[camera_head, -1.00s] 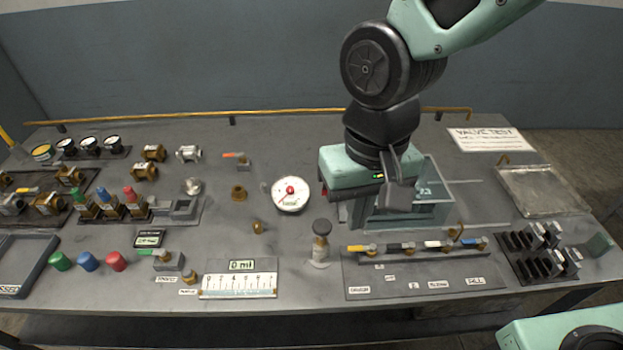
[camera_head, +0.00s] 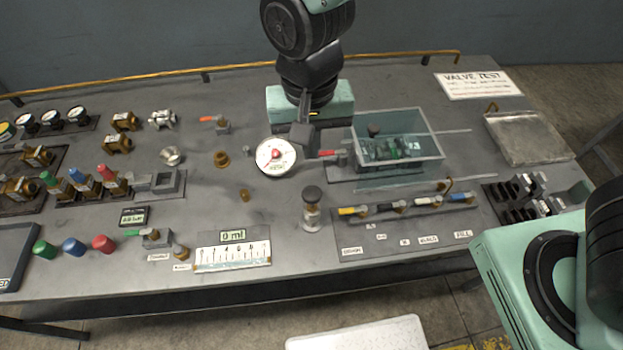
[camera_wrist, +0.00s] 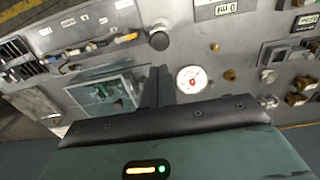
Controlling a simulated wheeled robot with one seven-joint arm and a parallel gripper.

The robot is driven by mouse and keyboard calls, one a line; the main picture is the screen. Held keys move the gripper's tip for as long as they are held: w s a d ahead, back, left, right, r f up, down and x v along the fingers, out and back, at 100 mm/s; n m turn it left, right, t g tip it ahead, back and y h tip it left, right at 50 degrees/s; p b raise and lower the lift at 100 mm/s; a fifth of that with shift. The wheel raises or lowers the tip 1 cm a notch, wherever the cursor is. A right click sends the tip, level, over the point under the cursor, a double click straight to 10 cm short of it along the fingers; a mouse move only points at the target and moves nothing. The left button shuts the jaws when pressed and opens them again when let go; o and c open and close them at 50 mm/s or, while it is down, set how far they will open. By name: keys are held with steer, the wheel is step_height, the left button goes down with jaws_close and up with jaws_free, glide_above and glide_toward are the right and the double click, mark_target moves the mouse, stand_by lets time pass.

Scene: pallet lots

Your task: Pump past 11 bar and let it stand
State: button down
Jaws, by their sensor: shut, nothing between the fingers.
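The hand pump (camera_head: 312,212), a pale cylinder with a black knob on top, stands upright at the bench's front middle. Its knob shows in the wrist view (camera_wrist: 158,39). The white round gauge (camera_head: 275,157) with a red centre lies left of my gripper; its reading is too small to tell. It also shows in the wrist view (camera_wrist: 191,79). My gripper (camera_head: 302,138) is shut and empty, above the bench between gauge and clear box, behind the pump and apart from it. Its fingers show in the wrist view (camera_wrist: 157,88).
A clear box (camera_head: 398,150) covers a fixture right of my gripper. A valve row (camera_head: 405,205) with coloured handles lies right of the pump. A scale with a "0 ml" display (camera_head: 232,250) is front left. Several brass fittings fill the left side.

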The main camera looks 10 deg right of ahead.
mark_target(313, 194)
step_height(313, 194, down, 11)
steer(key=p, duration=0.3)
steer(key=shift+f, duration=0.2)
step_height(313, 194, down, 4)
steer(key=b, duration=0.3)
steer(key=shift+s+d, duration=0.1)
stand_by(0.3)
